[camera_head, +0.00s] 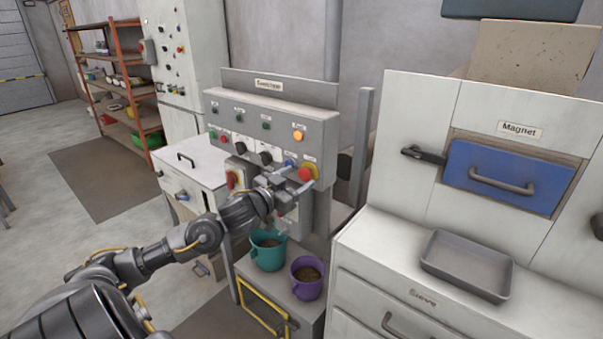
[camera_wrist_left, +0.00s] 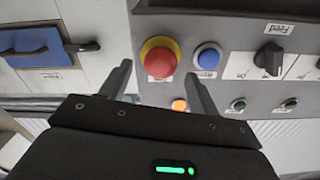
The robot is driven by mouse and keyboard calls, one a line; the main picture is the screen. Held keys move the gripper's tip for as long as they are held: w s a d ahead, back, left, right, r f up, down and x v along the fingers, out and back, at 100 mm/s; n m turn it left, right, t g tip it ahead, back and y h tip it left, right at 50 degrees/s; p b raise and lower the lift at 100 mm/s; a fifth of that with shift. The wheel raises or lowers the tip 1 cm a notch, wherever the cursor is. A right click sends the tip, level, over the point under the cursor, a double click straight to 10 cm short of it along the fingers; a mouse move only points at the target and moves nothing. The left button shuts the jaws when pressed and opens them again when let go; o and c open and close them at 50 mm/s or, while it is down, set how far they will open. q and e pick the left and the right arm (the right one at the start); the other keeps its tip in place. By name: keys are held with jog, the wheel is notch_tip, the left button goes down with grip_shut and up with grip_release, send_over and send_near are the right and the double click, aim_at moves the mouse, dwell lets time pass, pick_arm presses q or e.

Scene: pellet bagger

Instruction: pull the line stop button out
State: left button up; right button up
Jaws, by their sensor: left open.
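The line stop button is a round red mushroom button (camera_head: 306,174) with a yellow collar, at the lower right of the grey control panel (camera_head: 225,118). It also shows in the left wrist view (camera_wrist_left: 159,64), near the top middle. My left gripper (camera_head: 290,179) is open and empty in front of the panel's lower right. In the left wrist view its fingers (camera_wrist_left: 158,70) stand on either side of the button, with gaps between them and it. I cannot tell how far the fingertips are from the panel. My right gripper is not in view.
A blue button (camera_wrist_left: 207,57) sits beside the red one, close to one finger. Black knobs (camera_wrist_left: 268,58) and green buttons are farther along the panel. Below stand a teal bucket (camera_head: 267,253) and a purple bucket (camera_head: 307,280). A grey tray (camera_head: 466,262) lies on the right cabinet.

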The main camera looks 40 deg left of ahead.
pick_arm(q)
jog(key=shift+w, duration=1.35)
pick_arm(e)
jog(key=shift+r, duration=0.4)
pick_arm(q)
grip_shut()
jog(key=shift+s+d+p, duration=0.1)
jog(key=shift+s+p, duration=0.1)
jog(key=shift+p, duration=0.6)
jog(key=shift+s+f, duration=0.1)
jog(key=shift+s, duration=0.3)
jog(key=shift+c, duration=1.7)
grip_release()
jog(key=o, duration=0.3)
jog(key=shift+s, duration=0.15)
jog(key=shift+o, duration=0.2)
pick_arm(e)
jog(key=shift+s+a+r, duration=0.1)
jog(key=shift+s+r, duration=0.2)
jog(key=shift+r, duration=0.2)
